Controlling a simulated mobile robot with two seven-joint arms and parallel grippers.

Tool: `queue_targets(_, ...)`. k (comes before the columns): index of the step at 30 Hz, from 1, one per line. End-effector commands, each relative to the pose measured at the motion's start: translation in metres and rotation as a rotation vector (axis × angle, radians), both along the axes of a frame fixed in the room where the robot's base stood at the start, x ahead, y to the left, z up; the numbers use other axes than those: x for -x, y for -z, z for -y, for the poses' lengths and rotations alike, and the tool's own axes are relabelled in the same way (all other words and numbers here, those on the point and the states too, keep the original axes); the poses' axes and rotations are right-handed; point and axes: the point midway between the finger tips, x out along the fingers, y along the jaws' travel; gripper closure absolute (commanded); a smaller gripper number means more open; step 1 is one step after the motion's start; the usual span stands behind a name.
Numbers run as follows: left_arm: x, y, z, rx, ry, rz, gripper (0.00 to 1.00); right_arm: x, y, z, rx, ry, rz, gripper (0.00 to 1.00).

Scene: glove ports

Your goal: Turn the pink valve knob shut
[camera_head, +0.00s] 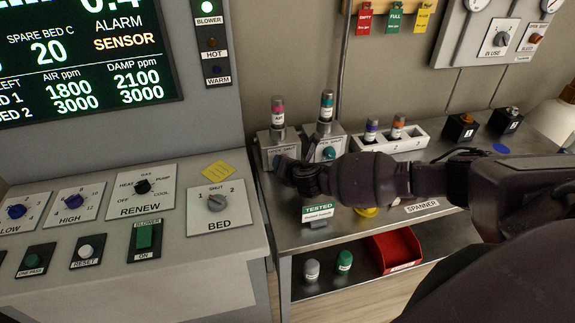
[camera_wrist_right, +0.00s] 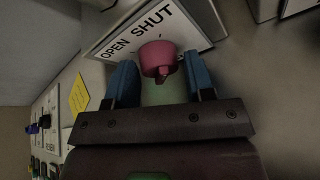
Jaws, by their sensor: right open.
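The pink valve knob (camera_wrist_right: 158,58) sits on a pale plate marked OPEN and SHUT (camera_wrist_right: 118,42) in the right wrist view. The knob is between the two blue fingers of my right gripper (camera_wrist_right: 161,84). The fingers are apart, with a visible gap on each side of the knob. In the head view my right arm reaches in from the right, and its dark wrist (camera_head: 300,176) is at the front of the small valve blocks. The pink knob is not clearly visible there. My left gripper is out of view.
Behind my wrist, the left valve block (camera_head: 264,141) carries a pink-banded cylinder (camera_head: 278,104), the other a teal-banded one (camera_head: 326,100). A white rack (camera_head: 415,139) holds more cylinders. A control console (camera_head: 120,265) stands left. A red bin (camera_head: 397,247) is on the lower shelf.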

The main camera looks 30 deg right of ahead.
Motion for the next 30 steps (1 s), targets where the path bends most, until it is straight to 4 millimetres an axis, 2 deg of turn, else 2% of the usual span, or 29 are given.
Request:
queue_targets(8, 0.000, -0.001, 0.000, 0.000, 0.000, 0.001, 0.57, 0.019, -0.009, -0.001, 0.000, 0.000, 0.000, 0.51)
queue_targets(22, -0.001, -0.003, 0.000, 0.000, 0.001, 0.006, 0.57, 0.082, -0.037, -0.006, 0.000, 0.000, -0.001, 0.51)
queue_targets(30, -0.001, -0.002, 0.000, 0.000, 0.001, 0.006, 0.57, 0.097, -0.044, -0.008, 0.000, 0.001, -0.001, 0.51)
